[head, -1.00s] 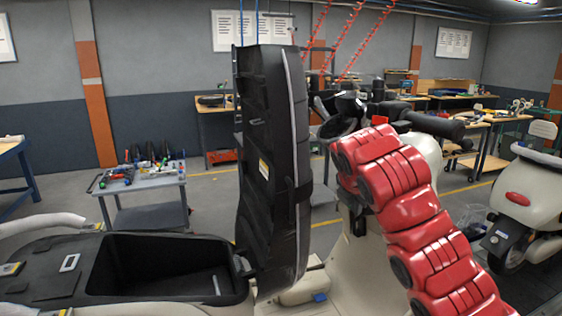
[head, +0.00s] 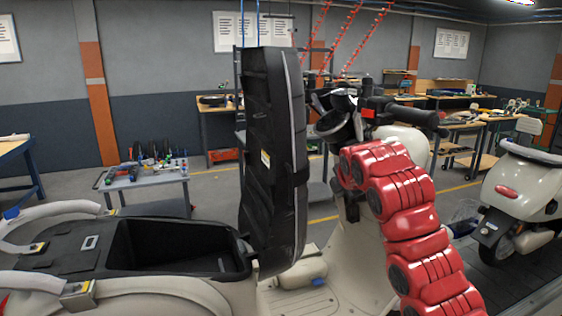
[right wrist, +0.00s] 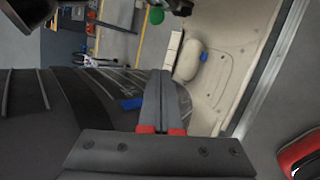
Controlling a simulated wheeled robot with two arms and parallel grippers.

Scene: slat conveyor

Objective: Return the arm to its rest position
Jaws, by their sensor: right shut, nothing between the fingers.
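My right arm, red, reaches up from the lower right in the head view. Its right gripper (head: 352,214) shows as a small dark piece below the wrist, partly hidden by the arm. In the right wrist view the right gripper's fingers (right wrist: 160,75) are together with nothing between them. They are in front of the black scooter seat (right wrist: 85,110), close to it; I cannot tell whether they touch. In the head view the seat (head: 272,150) stands upright, hinged open beside the open storage bin (head: 215,263). My left gripper is not in view.
The handlebar (head: 415,115) is behind my arm. The cream footboard (head: 300,300) lies beyond the seat. A tool cart (head: 150,185) stands at the left, and another scooter (head: 515,200) at the right. Open floor lies between the cart and the seat.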

